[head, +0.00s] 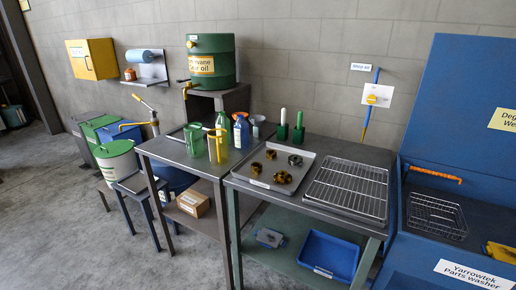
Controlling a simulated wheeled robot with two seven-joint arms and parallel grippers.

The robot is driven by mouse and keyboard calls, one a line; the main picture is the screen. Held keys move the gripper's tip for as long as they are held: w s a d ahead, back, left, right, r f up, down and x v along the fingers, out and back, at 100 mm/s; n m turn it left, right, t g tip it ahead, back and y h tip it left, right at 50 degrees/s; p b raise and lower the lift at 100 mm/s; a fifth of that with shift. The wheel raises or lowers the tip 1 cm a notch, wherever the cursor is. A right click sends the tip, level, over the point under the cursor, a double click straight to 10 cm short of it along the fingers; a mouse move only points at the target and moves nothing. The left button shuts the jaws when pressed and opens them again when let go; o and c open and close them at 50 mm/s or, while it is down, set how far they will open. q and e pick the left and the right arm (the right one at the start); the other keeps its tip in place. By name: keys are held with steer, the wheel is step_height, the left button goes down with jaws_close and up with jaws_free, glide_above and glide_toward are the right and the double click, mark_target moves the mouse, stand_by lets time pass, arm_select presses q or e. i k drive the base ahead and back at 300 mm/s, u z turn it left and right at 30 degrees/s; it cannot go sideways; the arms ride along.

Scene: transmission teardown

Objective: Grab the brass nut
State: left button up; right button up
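A shallow metal tray (262,184) lies on the right-hand workbench with several small round parts on it. One dark brass-coloured part (282,178) sits toward the tray's front right. Another brass-coloured part (256,168) is left of it, and a smaller one (270,154) is farther back. A grey ring-shaped part (295,160) lies at the tray's right side. The parts are too small for me to tell which is the brass nut. Neither of my grippers is in view.
A wire rack (347,189) lies right of the tray. Green and yellow jugs (218,146), bottles (241,132) and a green drum (211,62) stand left and behind. A blue parts washer (440,130) borders the right. A blue bin (329,257) sits on the lower shelf. Floor at front left is clear.

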mark_target(270, 154)
steer(key=z, duration=0.3)
steer(key=i, duration=0.95)
steer(key=z, duration=0.45)
